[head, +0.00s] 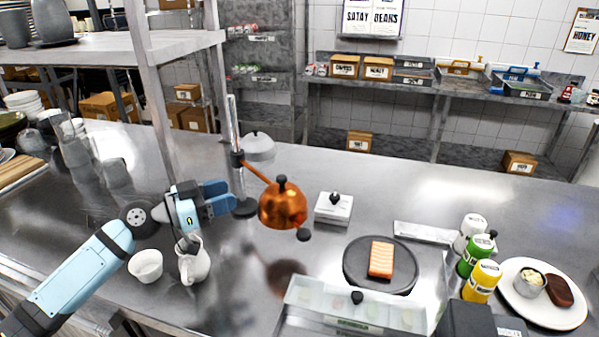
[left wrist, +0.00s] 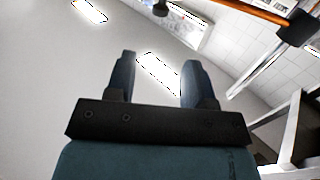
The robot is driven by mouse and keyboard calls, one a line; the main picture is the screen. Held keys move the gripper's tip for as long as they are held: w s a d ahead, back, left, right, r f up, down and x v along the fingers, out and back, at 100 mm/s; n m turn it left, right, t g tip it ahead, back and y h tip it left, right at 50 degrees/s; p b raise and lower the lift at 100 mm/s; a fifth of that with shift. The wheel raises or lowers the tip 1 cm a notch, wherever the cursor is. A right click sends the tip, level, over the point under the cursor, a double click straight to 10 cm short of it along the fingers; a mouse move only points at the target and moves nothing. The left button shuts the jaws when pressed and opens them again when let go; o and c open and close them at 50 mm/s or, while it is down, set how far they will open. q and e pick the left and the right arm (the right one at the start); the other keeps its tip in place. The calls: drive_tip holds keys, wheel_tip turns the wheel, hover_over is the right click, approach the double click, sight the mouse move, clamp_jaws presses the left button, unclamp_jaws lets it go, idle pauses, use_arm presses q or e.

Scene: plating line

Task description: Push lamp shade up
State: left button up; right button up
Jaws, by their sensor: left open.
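The copper lamp shade (head: 283,205) hangs over the steel counter in the head view, with a black knob on top and a small dark knob at its lower right. An orange arm (head: 259,172) joins it to a black clamp (head: 237,159) on an upright pole (head: 233,118). In the left wrist view the orange arm (left wrist: 250,14), clamp (left wrist: 290,30) and pole (left wrist: 262,66) show at the upper right. My left gripper (head: 230,195) is open and empty, left of the shade and apart from it. It also shows in the left wrist view (left wrist: 158,72). My right gripper is not in view.
A white jug (head: 194,262) and white cup (head: 146,265) stand close below my left gripper. A white box with a black knob (head: 333,208) stands right of the shade. A dark round board (head: 354,274) holds salmon. A shelf post (head: 150,90) rises behind my arm.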

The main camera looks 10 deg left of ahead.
sight(282, 177)
use_arm(q)
drive_tip(key=p+x, duration=0.4)
drive_tip(key=x, duration=0.9)
drive_tip(key=shift+r+p, duration=0.1)
drive_tip(key=shift+p, duration=0.3)
drive_tip(key=shift+w+d, duration=0.35)
